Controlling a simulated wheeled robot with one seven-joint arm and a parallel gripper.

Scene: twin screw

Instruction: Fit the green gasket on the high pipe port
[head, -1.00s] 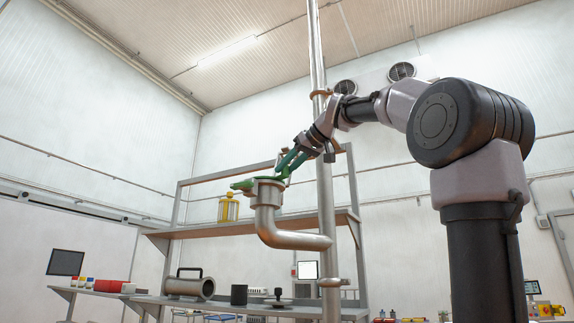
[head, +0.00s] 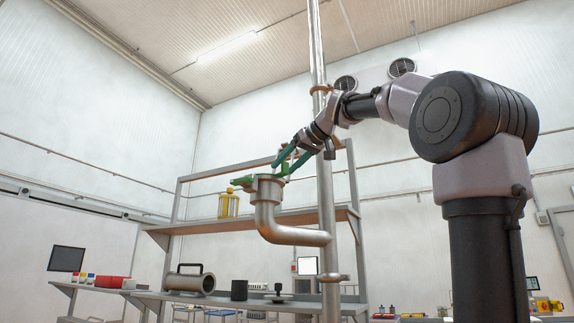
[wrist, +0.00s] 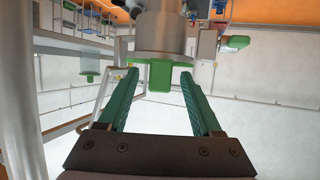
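The green gasket (head: 268,177) lies at the top of the upright end of the bent metal pipe port (head: 268,200), with a green tab out to the left. In the wrist view, a green tab (wrist: 159,76) shows against the port's wide grey end (wrist: 164,35). My gripper (head: 283,167) is just right of and above the port. Its two green fingers are spread, with the tab between their tips and clear space on both sides. The gasket's full ring is hidden, so how flush it sits cannot be told.
A tall vertical pipe (head: 326,200) stands close right of the port, near my wrist. Behind is a shelf (head: 200,228) with a yellow lantern-like object (head: 229,206). A lower bench (head: 150,298) holds several items. Air left of the port is free.

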